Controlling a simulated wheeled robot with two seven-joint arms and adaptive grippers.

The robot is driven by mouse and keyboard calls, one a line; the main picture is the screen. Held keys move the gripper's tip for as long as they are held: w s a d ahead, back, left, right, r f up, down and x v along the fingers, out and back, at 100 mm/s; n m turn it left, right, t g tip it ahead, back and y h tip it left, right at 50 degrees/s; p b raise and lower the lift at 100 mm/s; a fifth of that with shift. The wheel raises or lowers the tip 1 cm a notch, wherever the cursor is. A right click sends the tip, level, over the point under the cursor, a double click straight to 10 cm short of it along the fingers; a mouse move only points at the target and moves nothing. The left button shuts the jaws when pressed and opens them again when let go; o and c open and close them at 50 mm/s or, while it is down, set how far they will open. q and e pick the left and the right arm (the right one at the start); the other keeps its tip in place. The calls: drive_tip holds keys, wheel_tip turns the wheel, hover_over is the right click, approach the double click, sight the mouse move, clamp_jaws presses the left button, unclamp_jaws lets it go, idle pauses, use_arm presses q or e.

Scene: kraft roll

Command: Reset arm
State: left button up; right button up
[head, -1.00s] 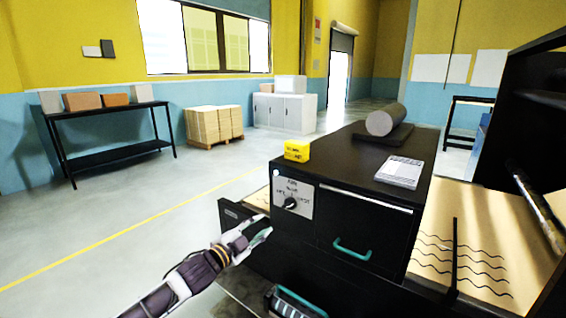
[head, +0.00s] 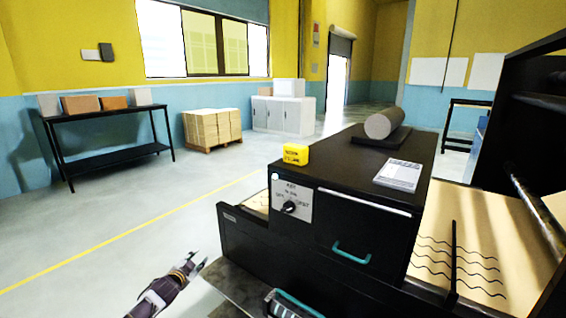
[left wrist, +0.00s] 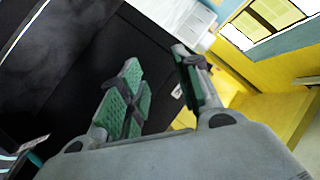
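My left gripper (head: 199,266) is in the lower left of the head view, left of the black machine (head: 365,225) and apart from it. In the left wrist view its two green-padded fingers (left wrist: 160,90) stand apart with nothing between them. The machine's front has a white panel with a black rotary knob (head: 289,207) and a drawer with a green handle (head: 351,253).
On the machine's top are a yellow box (head: 295,154), a white pad (head: 399,175) and a grey roll (head: 384,121). A kraft sheet with wavy lines (head: 480,250) lies at right. Open floor (head: 130,220) is at left.

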use_arm(q)
drive_tip(key=s+a+f+n+g+y, duration=0.1)
drive_tip(key=s+a+f+g, duration=0.15)
drive_tip(key=s+f, duration=0.55)
drive_tip(key=s+a+f+n+g+y, duration=0.1)
drive_tip(key=s+a+f+n, duration=0.15)
drive_tip(key=f, duration=0.95)
drive_tip(key=s+a+f+n+g+y, duration=0.1)
drive_tip(key=s+a+f+g, duration=0.15)
drive_tip(key=s+f, duration=0.55)
drive_tip(key=s+d+f+n+g, duration=0.1)
drive_tip(key=s+d+f+g, duration=0.15)
drive_tip(key=s+f, duration=0.9)
drive_tip(key=s+d+f+n+g, duration=0.1)
drive_tip(key=s+d+f+g, duration=0.15)
drive_tip(key=s+f, duration=0.95)
drive_tip(key=s+d, duration=0.3)
drive_tip(key=s, duration=0.6)
drive_tip(key=s+d+f+g+h, duration=0.1)
drive_tip(key=s+d, duration=0.2)
drive_tip(key=s, duration=0.7)
drive_tip(key=s+d+f+g, duration=0.1)
drive_tip(key=s+d, duration=0.3)
drive_tip(key=s, duration=0.5)
drive_tip(key=shift+s+f+h, duration=0.2)
drive_tip(key=shift+s+h, duration=0.1)
drive_tip(key=shift+s, duration=0.05)
drive_tip(key=shift+w+d, duration=0.15)
